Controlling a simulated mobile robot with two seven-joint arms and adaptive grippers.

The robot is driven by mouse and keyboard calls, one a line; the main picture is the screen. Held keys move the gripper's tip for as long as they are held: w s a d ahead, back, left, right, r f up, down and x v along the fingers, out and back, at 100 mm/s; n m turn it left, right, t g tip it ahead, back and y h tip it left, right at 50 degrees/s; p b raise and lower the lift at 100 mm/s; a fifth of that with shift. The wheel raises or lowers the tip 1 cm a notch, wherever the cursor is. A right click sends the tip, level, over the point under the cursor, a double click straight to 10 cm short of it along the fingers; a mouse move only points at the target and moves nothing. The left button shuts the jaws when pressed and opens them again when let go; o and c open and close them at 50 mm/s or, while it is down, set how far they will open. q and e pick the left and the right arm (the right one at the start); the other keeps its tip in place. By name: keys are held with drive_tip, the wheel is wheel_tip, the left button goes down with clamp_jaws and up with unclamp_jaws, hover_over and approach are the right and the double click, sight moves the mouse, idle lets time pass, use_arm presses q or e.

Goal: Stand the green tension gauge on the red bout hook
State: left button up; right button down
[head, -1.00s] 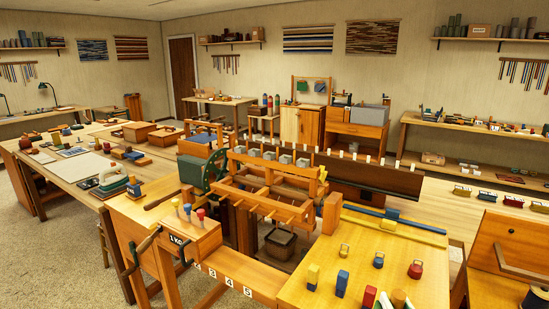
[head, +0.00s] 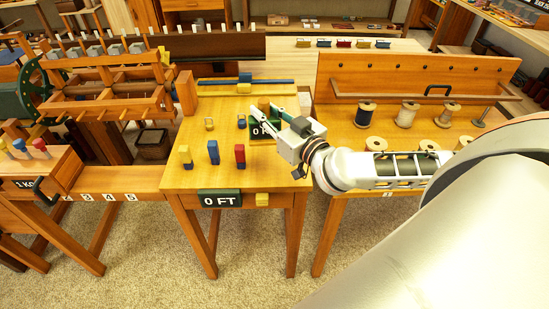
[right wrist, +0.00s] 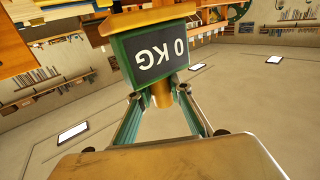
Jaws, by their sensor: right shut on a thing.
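The green tension gauge, with a dark "0 KG" face (head: 262,131), is over the back right part of the small wooden table. In the right wrist view its face (right wrist: 155,52) reads upside down, with a brass stem below it between the fingers. My right gripper (head: 268,115) is shut on the gauge; it also shows in the right wrist view (right wrist: 162,98). The red bout hook cannot be made out now; the gauge and gripper cover the area right of the blue hook (head: 241,121). I cannot tell whether the gauge touches anything below. My left gripper is out of view.
A yellow hook (head: 209,124) stands left of the blue one. Yellow (head: 186,157), blue (head: 213,153) and red blocks (head: 239,155) stand nearer the front. A "0 FT" sign (head: 219,198) is at the table's front edge. Thread spools (head: 406,115) stand on the right bench.

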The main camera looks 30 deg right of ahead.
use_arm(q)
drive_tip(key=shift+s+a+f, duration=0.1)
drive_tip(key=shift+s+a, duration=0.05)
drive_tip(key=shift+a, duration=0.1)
use_arm(e)
drive_tip(key=w+d+r, duration=0.3)
drive_tip(key=d+r, duration=0.2)
drive_tip(key=shift+w+d+r+m+h, duration=0.2)
drive_tip(key=shift+d+m+h, duration=0.1)
drive_tip(key=shift+d, duration=0.05)
use_arm(q)
drive_tip(key=b, duration=0.1)
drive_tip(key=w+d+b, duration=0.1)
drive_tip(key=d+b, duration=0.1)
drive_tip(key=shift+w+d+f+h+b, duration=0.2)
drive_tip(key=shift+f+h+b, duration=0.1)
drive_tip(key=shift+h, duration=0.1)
use_arm(e)
wheel_tip(320, 180, down, 20)
drive_tip(key=shift+r, duration=0.15)
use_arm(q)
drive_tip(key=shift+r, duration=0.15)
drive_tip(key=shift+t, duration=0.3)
use_arm(e)
drive_tip(key=c, duration=1.8)
unclamp_jaws()
drive_tip(key=shift+c, duration=0.2)
